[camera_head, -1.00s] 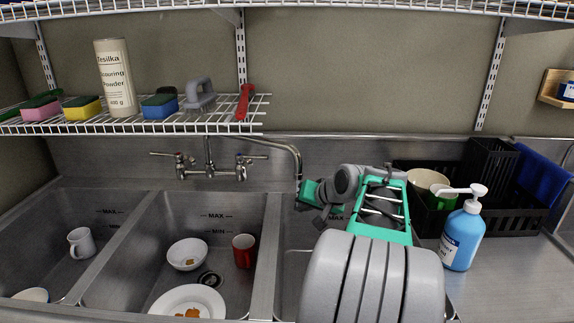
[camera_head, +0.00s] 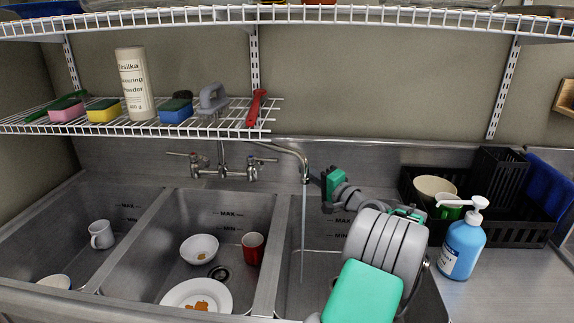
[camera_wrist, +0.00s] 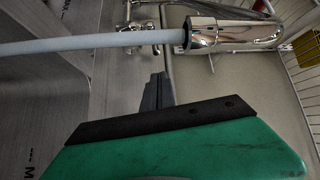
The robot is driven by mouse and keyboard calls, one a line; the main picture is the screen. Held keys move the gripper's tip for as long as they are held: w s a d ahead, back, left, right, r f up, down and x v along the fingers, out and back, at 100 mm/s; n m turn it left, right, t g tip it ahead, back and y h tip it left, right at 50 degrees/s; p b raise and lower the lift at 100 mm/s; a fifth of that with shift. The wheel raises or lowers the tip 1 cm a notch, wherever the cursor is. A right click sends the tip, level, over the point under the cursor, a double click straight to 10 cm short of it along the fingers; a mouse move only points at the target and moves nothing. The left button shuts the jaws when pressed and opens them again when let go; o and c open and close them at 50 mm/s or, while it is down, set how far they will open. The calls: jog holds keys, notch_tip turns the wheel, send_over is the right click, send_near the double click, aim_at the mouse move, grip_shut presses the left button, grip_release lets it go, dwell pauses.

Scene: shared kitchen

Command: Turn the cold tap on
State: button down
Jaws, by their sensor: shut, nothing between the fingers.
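The wall-mounted mixer tap (camera_head: 222,172) stands behind the sinks, with a left lever (camera_head: 180,154) and a right lever (camera_head: 264,160). I cannot tell from markings which lever is cold. Its curved spout (camera_head: 296,157) reaches right, and a thin stream of water (camera_head: 303,235) falls from it into the right basin. In the wrist view the chrome spout (camera_wrist: 235,33) and the stream (camera_wrist: 95,43) cross the top. My gripper (camera_head: 315,179) is just right of the spout end, apart from the levers. Its dark fingers (camera_wrist: 156,90) are shut and empty.
The middle basin holds a white bowl (camera_head: 199,248), a red mug (camera_head: 252,249) and a plate (camera_head: 196,297). A blue soap bottle (camera_head: 462,247) and a black rack (camera_head: 490,232) stand right. A wire shelf (camera_head: 220,130) overhangs the tap's left part.

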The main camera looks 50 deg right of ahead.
jog(key=w, duration=0.9)
jog(key=shift+d+r+p, duration=0.3)
jog(key=shift+d+p, duration=0.05)
jog(key=shift+p, duration=0.05)
